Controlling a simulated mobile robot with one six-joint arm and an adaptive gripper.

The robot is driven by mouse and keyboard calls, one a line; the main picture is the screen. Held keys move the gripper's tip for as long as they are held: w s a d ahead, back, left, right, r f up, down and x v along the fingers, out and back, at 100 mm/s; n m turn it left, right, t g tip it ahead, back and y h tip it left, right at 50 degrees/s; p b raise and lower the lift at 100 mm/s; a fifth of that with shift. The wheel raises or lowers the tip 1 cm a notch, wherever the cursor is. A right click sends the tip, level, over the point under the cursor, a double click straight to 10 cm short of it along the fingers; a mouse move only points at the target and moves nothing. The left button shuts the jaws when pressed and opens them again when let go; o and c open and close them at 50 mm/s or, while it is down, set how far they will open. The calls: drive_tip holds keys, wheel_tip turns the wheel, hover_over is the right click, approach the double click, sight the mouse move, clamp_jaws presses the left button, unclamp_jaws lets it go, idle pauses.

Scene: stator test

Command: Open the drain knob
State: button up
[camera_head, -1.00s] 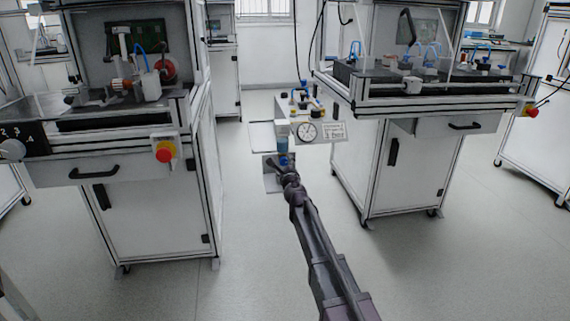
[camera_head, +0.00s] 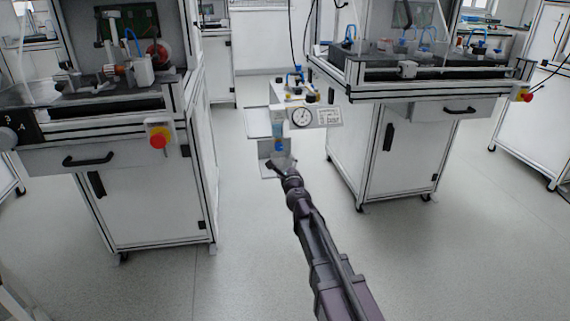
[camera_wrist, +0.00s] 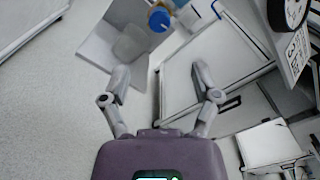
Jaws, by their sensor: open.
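The drain knob is a small blue knob (camera_wrist: 159,20) under a clear bowl, at the top middle of the wrist view. In the head view the blue knob (camera_head: 279,146) hangs below the bluish filter bowl (camera_head: 279,122), beside a round gauge (camera_head: 302,117). My gripper (camera_wrist: 159,75) is open and empty, its two fingers spread. The knob lies ahead of the fingertips and roughly between them in the picture, not touching. In the head view my gripper (camera_head: 280,163) is just below the knob, its fingers small and dark.
The gauge (camera_wrist: 289,10) and a white label panel (camera_wrist: 296,53) are at upper right.

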sight(279, 147)
idle(0.3)
drive_tip(key=m, duration=0.3)
drive_tip(key=s+m, duration=0.1)
drive_tip(key=m, duration=0.2)
drive_tip(key=s+m, duration=0.1)
drive_tip(key=m, duration=0.2)
drive_tip(key=shift+s+d+r, duration=0.2)
drive_tip(key=shift+s+d, duration=0.05)
drive_tip(key=shift+d, duration=0.05)
drive_tip(key=shift+w, duration=0.15)
drive_tip(key=x, duration=1.3)
drive_tip(key=shift+w+a, duration=0.1)
drive_tip(key=shift+w, duration=0.15)
clamp_jaws()
